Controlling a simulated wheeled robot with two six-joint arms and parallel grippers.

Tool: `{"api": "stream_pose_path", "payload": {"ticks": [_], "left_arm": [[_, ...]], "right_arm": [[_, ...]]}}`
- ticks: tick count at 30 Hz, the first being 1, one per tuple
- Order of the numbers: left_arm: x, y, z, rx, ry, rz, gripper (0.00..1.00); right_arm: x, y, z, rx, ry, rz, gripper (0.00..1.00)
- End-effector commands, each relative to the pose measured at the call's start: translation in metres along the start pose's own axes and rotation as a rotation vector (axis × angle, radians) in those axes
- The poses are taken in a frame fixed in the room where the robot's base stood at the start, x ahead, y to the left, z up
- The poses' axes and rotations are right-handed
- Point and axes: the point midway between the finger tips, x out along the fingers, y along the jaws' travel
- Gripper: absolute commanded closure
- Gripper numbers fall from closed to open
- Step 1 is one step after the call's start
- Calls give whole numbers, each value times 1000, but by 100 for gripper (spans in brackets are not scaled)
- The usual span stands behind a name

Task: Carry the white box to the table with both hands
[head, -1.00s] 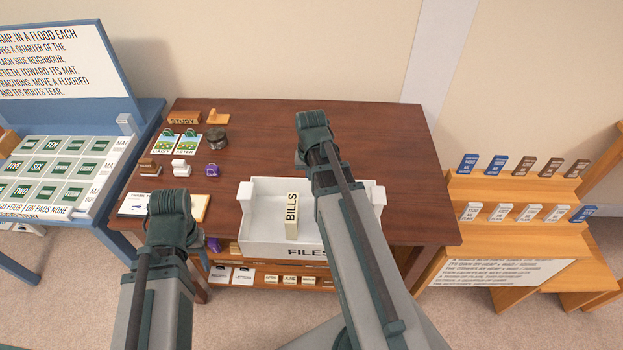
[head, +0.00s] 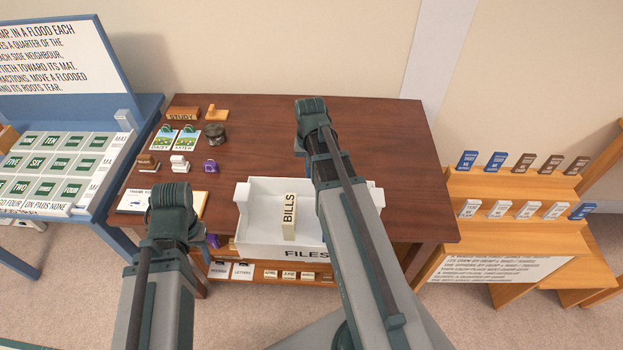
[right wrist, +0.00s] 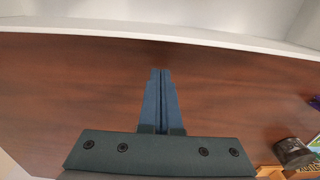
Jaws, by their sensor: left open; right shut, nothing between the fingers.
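The white box (head: 258,232), labelled FILES on its front, stands upright at the front edge of the brown wooden table (head: 395,140). A cream BILLS block (head: 289,215) stands inside it. My left gripper (head: 190,238) is apart from the box, in front of its left end; its fingers are mostly hidden by the wrist. My right arm crosses over the box and hides part of its right side. In the right wrist view my right gripper (right wrist: 161,100) is shut and empty above the tabletop, beyond the box's far wall; the white rim (right wrist: 150,32) runs along the top.
On the table's left stand a dark jar (head: 215,134), a purple bag (head: 210,167), small stamps and two garden cards. A blue stand (head: 60,175) is at left and a stepped wooden shelf (head: 530,230) at right. The table's back right is clear.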

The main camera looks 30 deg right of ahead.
Motion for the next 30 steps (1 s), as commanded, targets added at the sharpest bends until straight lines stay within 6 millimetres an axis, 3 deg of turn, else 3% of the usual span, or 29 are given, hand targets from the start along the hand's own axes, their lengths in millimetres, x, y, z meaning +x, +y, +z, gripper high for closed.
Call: {"api": "stream_pose_path", "payload": {"ticks": [1,15,26,30], "left_arm": [[-18,-2,1,0,0,0,50],[-86,-8,5,0,0,0,50],[-96,-9,6,0,0,0,50],[-95,-9,6,0,0,0,50]], "right_arm": [[-18,0,2,0,0,0,100],[-86,0,3,0,0,0,100],[-96,-2,5,-7,-1,1,100],[-96,-22,23,-82,-3,9,100]]}}
